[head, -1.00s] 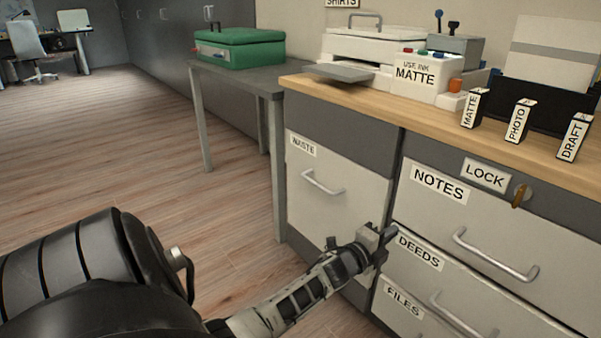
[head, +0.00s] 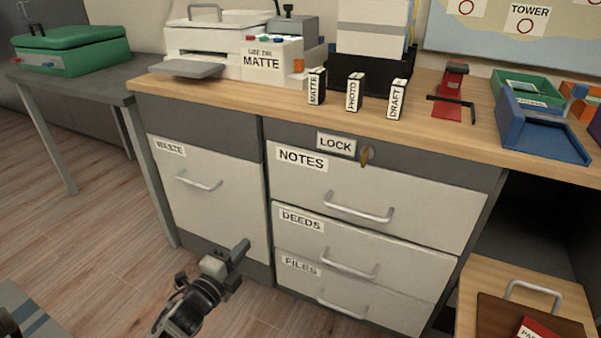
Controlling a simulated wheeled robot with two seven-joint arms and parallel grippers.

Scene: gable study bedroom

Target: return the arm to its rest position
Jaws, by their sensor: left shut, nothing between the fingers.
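My left gripper (head: 238,254) is low in the head view, in front of the lower part of the cabinet, near the gap between the WASTE front and the DEEDS and FILES drawers. Its fingers are shut with nothing between them. My left arm comes up from the bottom edge, and most of it is out of frame. My right gripper does not show.
The WASTE front (head: 215,215), NOTES drawer (head: 430,208), DEEDS drawer (head: 405,260) and FILES drawer (head: 390,305) look shut. A key (head: 366,157) is by the LOCK label. A wooden drawer or tray (head: 475,285) is at lower right. Open floor (head: 90,240) lies left.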

